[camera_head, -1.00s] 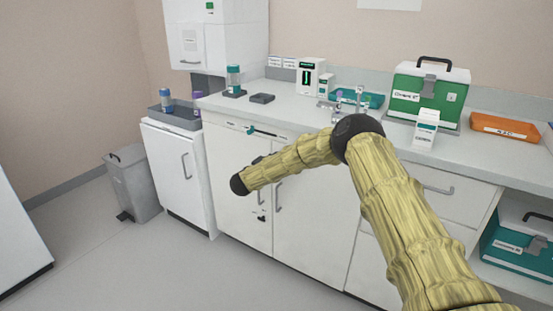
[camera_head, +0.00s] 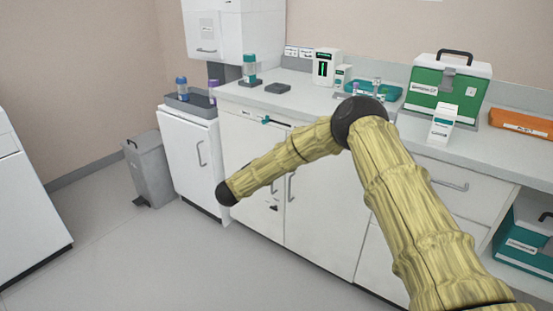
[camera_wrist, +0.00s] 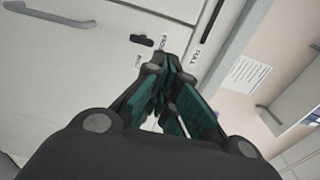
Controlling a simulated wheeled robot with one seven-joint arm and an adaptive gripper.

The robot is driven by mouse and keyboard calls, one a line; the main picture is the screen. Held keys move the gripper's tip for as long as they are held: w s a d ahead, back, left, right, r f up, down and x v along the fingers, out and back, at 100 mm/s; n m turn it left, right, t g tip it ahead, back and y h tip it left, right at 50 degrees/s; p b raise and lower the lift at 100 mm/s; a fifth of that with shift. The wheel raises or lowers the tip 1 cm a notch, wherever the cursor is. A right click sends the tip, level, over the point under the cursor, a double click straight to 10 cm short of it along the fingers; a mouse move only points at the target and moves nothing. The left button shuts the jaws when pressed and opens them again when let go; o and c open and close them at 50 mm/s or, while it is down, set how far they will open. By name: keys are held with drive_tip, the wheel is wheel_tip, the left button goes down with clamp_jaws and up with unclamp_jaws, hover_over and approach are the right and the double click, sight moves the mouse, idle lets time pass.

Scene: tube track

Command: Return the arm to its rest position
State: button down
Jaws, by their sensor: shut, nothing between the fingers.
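My arm (camera_head: 395,195) shows in the head view, with yellowish, ribbed links. It rises from the lower right to a dark elbow joint (camera_head: 360,120), then runs down left to a dark joint (camera_head: 228,193) in front of the white base cabinets. My gripper cannot be made out in the head view. In the wrist view my gripper (camera_wrist: 170,75) has dark, teal-padded fingers brought together, with nothing held. It points towards a white cabinet front with a grey handle (camera_wrist: 60,14) and a small black latch (camera_wrist: 142,40). I cannot tell how far it is from that front.
A grey bin (camera_head: 148,170) stands left of the cabinets. The floor (camera_head: 150,255) at front left is clear.

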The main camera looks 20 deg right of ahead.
drive_tip(key=s+a+f+n+t+y, duration=0.1)
drive_tip(key=s+a+f+n+y, duration=0.25)
drive_tip(key=f, duration=0.35)
drive_tip(key=s+a+f+n+t+y, duration=0.1)
drive_tip(key=s+a+f+n+y, duration=0.15)
drive_tip(key=s+f+n, duration=0.3)
drive_tip(key=s+a+f+n+t+y, duration=0.1)
drive_tip(key=s+a+f+n+y, duration=0.25)
drive_tip(key=f, duration=0.35)
drive_tip(key=s+f+n+g+y, duration=0.2)
drive_tip(key=s+f+n+g, duration=0.15)
drive_tip(key=s+f, duration=0.45)
drive_tip(key=s+f+n+g+y, duration=0.2)
drive_tip(key=s+f+n, duration=0.3)
drive_tip(key=s, duration=0.8)
drive_tip(key=s+d+n+g+y, duration=0.1)
drive_tip(key=s+d+n+g, duration=0.3)
drive_tip(key=s, duration=1.2)
drive_tip(key=s+d+n+g, duration=0.3)
drive_tip(key=s+d+g, duration=0.1)
drive_tip(key=s, duration=1.2)
wheel_tip(320, 180, up, 16)
drive_tip(key=p, duration=1.6)
drive_tip(key=shift+w+a+f, duration=0.2)
drive_tip(key=shift+w+f, duration=0.05)
